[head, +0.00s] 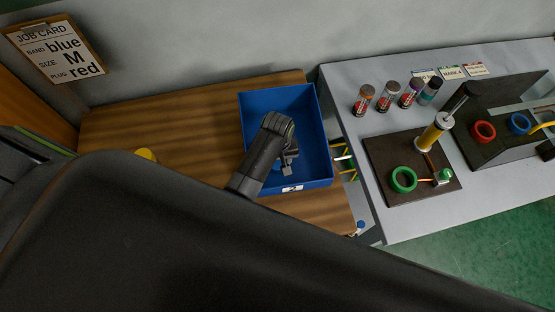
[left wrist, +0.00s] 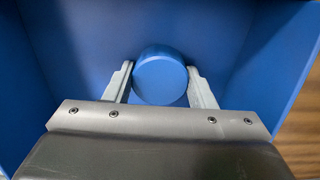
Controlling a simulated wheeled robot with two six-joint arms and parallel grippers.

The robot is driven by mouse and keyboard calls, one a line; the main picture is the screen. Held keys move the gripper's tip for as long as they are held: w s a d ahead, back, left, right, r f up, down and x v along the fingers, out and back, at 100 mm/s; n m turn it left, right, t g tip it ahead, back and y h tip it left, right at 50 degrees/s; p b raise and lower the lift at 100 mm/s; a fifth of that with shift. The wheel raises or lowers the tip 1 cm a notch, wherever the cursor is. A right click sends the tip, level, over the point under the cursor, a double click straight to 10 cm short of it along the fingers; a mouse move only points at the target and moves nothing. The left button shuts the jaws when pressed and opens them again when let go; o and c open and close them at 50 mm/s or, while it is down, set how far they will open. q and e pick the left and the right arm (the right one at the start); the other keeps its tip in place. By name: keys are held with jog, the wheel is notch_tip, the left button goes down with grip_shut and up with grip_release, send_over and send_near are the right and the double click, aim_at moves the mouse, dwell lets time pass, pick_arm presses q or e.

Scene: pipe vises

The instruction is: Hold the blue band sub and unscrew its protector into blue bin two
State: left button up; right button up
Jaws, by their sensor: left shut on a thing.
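My left gripper (head: 288,168) reaches down into the blue bin (head: 322,130) on the wooden table. In the left wrist view its two pale fingers (left wrist: 160,88) are shut on a round blue cap, the protector (left wrist: 160,78), with blue bin walls around it. A white label on the bin's front is too small to read. Several upright subs with coloured bands (head: 388,96) stand on the grey bench; I cannot tell for sure which band is blue. My right gripper is not in view.
A dark mat (head: 378,160) on the bench bears a yellow cylinder (head: 430,136) and a green ring (head: 404,179). Red (head: 483,131) and blue (head: 519,124) rings lie farther right. A job card (head: 58,52) hangs on the wall. My dark arm covers the foreground.

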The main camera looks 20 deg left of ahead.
pick_arm(q)
jog(key=o, duration=1.1)
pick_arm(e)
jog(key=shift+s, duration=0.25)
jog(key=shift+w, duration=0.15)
pick_arm(q)
jog(key=shift+r, duration=0.15)
jog(key=shift+r, duration=0.25)
notch_tip(320, 180, up, 11)
jog(key=shift+r+b, duration=0.15)
jog(key=shift+b, duration=0.85)
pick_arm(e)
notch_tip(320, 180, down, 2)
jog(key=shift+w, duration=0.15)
pick_arm(q)
jog(key=shift+s, duration=0.1)
